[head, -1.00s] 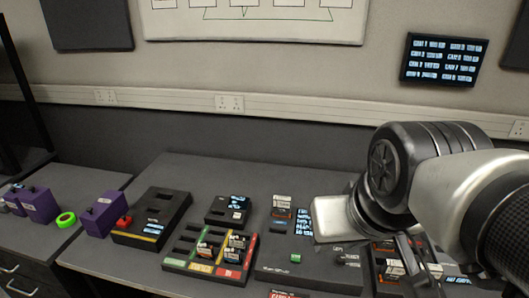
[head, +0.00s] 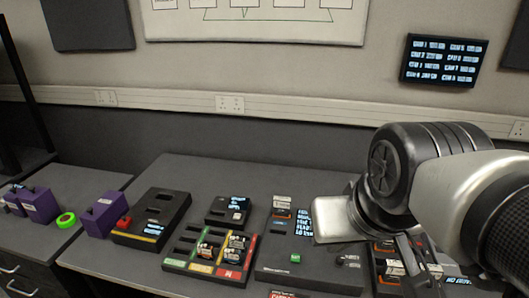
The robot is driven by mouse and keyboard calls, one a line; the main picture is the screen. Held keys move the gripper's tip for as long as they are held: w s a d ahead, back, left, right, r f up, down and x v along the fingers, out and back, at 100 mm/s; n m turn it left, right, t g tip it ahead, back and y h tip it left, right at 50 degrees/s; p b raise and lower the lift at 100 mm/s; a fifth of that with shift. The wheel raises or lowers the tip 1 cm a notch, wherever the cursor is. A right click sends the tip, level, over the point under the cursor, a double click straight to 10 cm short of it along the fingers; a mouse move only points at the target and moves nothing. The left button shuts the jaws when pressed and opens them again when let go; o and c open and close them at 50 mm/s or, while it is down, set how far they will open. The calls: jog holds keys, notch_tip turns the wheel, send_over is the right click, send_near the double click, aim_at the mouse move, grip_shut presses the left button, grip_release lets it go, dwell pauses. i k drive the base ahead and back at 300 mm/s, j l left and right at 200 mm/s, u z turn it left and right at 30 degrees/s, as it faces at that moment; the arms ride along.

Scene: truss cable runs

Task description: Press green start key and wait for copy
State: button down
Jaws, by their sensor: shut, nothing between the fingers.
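The green start key (head: 295,258) is a small square button on the front of a dark copy unit (head: 275,268). The unit has a small lit screen (head: 304,223) behind the key, partly covered by my arm, and cards with orange and white labels at its back left. My gripper (head: 419,270) is at the lower right, over a tray of labelled cards, well to the right of the green key and apart from it. Its fingers are shut and empty, and partly hidden by my wrist.
A sorting tray with coloured edges (head: 196,267) holds cards left of the unit. A wall monitor (head: 444,60) hangs upper right.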

aim_at(295, 258)
jog(key=j, duration=0.35)
jog(key=i+j, duration=0.1)
jog(key=j, duration=0.2)
jog(key=z, duration=1.55)
